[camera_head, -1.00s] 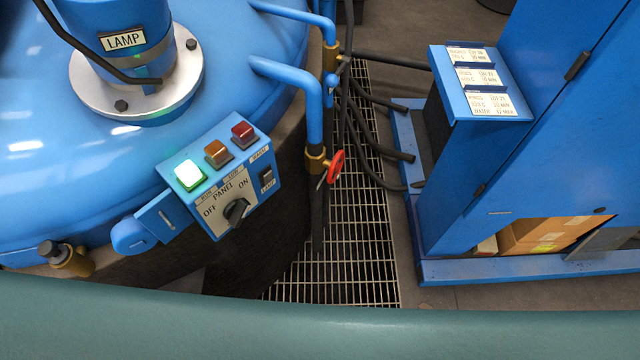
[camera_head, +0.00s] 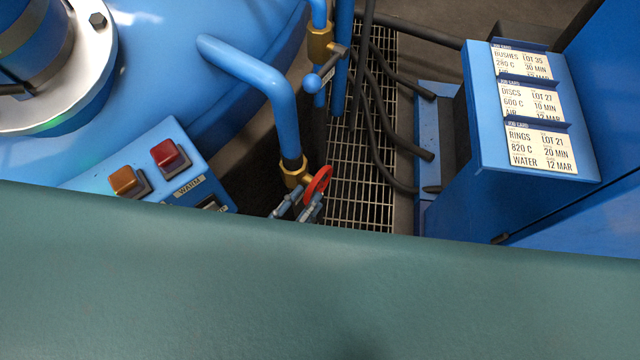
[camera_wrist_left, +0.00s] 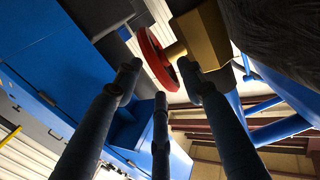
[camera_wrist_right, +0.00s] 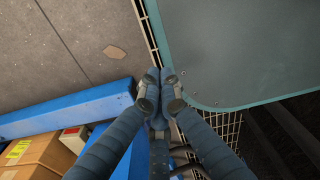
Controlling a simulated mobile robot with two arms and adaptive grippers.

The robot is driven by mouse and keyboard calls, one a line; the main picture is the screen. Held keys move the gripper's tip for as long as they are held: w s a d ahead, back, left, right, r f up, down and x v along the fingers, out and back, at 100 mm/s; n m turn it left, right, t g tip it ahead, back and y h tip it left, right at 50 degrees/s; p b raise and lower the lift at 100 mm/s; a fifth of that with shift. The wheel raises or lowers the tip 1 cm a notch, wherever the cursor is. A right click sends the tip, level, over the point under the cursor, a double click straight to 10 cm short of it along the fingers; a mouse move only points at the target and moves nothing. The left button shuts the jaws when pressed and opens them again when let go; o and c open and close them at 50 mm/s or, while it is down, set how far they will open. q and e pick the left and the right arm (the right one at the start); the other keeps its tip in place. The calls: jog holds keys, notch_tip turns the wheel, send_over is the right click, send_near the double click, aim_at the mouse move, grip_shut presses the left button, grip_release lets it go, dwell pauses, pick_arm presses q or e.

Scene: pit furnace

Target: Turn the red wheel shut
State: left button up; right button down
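The red wheel (camera_head: 318,184) sits on a brass valve (camera_head: 295,172) at the lower end of a bent blue pipe. My left gripper (camera_head: 298,208) is at the wheel's lower left side in the head view. In the left wrist view the red wheel (camera_wrist_left: 153,58) stands just beyond and between my spread left fingertips (camera_wrist_left: 158,80). The left gripper is open; whether a finger touches the rim I cannot tell. My right gripper (camera_wrist_right: 160,92) is out of the head view. Its fingertips are together and hold nothing visible.
A blue furnace lid (camera_head: 160,50) and button panel (camera_head: 150,165) are on the left. A blue cabinet with job cards (camera_head: 535,105) is on the right. Black hoses (camera_head: 385,120) cross the floor grating (camera_head: 375,205). A teal surface hides the head view's lower part.

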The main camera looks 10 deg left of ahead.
aim_at(321, 185)
pick_arm(q)
jog(key=x, duration=0.5)
jog(key=shift+w+d+b, duration=0.1)
jog(key=shift+w+b, duration=0.25)
grip_shut()
